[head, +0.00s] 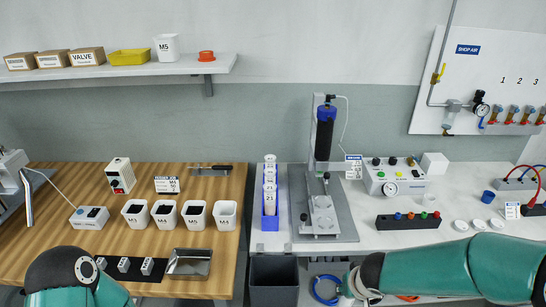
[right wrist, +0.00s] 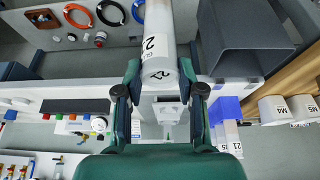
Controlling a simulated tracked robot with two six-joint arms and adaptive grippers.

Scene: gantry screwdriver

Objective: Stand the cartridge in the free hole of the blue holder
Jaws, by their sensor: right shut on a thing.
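The blue holder (head: 271,222) stands at the left end of the white bench, with several white cartridges (head: 270,178) upright in a row. Its front end shows no cartridge in the head view. The holder (right wrist: 228,108) also shows to the right of the gripper in the right wrist view. My right gripper (right wrist: 159,76) is shut around a white cartridge (right wrist: 157,38) marked "2". The held cartridge is apart from the holder, near the bench's front edge. My left arm enters at lower left; its gripper is not visible.
A grey press stand (head: 323,205) is right of the holder. A dark bin (head: 274,278) sits below the bench front; it also shows beside the held cartridge in the right wrist view (right wrist: 240,40). White cups (head: 225,213) stand left on the wooden table.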

